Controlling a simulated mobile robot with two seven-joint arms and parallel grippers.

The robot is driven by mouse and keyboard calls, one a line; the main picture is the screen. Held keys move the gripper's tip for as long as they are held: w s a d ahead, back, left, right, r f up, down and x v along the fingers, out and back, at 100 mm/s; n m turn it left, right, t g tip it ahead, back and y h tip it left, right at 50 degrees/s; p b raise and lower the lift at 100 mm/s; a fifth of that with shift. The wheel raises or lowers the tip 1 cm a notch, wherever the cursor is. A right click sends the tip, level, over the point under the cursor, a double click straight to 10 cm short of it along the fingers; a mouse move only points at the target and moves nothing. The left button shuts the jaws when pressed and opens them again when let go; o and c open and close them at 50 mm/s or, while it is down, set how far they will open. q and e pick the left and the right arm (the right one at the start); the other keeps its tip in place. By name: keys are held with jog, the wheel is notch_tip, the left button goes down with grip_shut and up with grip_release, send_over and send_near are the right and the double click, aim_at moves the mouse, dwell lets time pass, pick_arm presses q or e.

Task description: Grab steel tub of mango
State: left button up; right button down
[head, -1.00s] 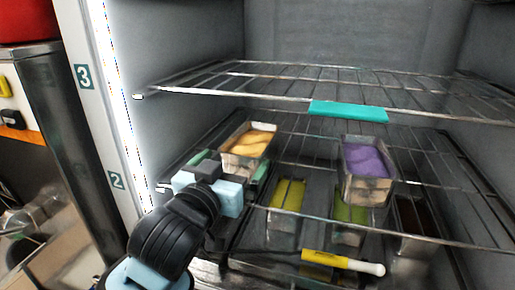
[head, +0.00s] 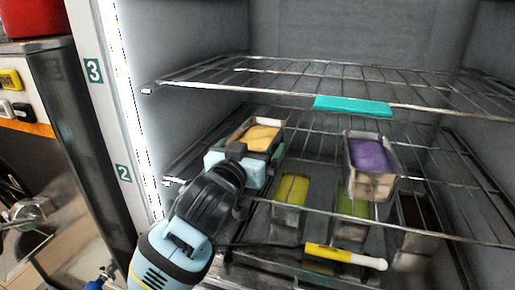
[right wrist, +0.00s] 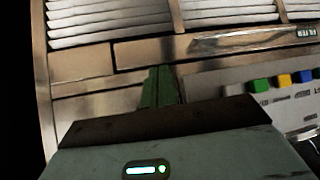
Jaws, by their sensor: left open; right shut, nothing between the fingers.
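A steel tub with orange-yellow filling (head: 262,137), which looks like mango, stands at the left of the freezer's middle wire shelf. My left gripper (head: 247,156) is open, right at the near end of this tub. A green finger shows along the tub's right side; the gripper body hides the tub's near end and most of the left finger. I cannot tell whether the fingers touch it. My right gripper (right wrist: 160,87) is shut and empty in the right wrist view, in front of a metal panel.
A steel tub of purple (head: 371,156) stands to the right on the same shelf. Below are tubs of yellow (head: 292,189), green (head: 352,204) and dark brown (head: 411,212). A yellow-and-white stick (head: 345,256) lies in front. The upper wire shelf (head: 260,86) hangs above.

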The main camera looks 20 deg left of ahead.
pick_arm(q)
jog(key=c, duration=1.2)
jog(key=shift+r, duration=0.1)
jog(key=shift+c, duration=0.9)
jog(key=shift+r, duration=0.1)
